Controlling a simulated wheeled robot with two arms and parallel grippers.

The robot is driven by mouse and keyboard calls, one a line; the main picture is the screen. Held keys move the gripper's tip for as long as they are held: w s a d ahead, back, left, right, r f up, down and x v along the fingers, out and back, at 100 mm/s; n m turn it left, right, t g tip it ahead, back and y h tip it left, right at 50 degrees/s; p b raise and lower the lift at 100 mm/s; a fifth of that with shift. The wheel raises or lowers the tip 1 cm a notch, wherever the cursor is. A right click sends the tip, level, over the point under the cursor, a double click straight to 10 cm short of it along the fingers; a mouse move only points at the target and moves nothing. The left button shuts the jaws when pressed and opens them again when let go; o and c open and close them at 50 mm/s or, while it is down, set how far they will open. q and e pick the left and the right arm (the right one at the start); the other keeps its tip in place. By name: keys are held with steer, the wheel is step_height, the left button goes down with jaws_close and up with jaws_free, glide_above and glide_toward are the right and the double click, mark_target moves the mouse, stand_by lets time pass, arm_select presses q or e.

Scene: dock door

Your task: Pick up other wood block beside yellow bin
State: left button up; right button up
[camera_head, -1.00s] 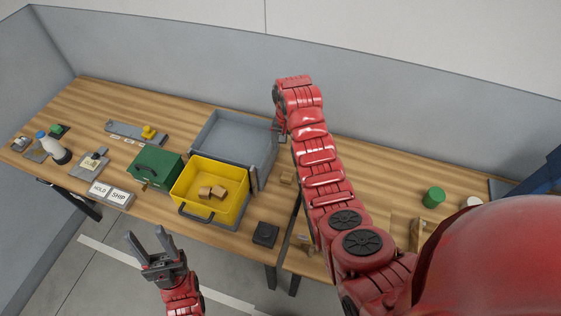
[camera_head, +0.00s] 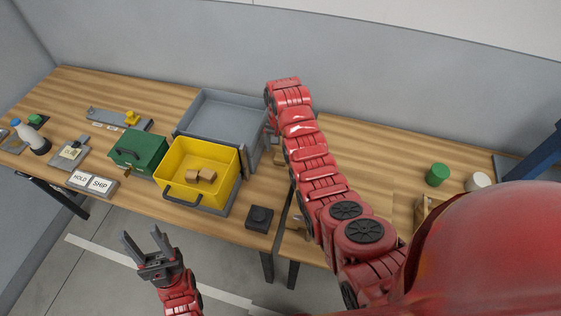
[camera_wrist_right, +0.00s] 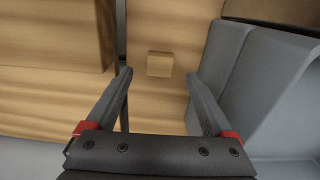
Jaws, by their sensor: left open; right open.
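A small wood block (camera_wrist_right: 160,64) lies on the wooden table, seen between and beyond the fingertips of my right gripper (camera_wrist_right: 160,74) in the right wrist view. That gripper is open, empty and apart from the block. In the head view the block (camera_head: 279,158) shows partly beside my right arm, right of the yellow bin (camera_head: 184,190); my right gripper is mostly hidden there by its arm. The yellow bin holds small wood blocks (camera_head: 200,175). My left gripper (camera_head: 141,234) is open and empty, in front of the table over the floor.
A grey tote (camera_head: 222,110) stands behind the yellow bin. A green box (camera_head: 138,149) is left of the bin, and a black square device (camera_head: 260,217) is at its front right. A green cylinder (camera_head: 437,174) stands on the right table. A gap separates the two tables.

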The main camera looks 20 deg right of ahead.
mark_target(280, 157)
steer(key=shift+f+p, duration=0.3)
steer(key=shift+w+d+f+p, duration=0.1)
steer(key=shift+f+p, duration=0.25)
steer(key=shift+f, duration=0.25)
steer(key=shift+w+d+f+p, duration=0.1)
steer(key=shift+f+p, duration=0.25)
steer(key=shift+f, duration=1.25)
jaws_close()
steer(key=shift+r, duration=0.15)
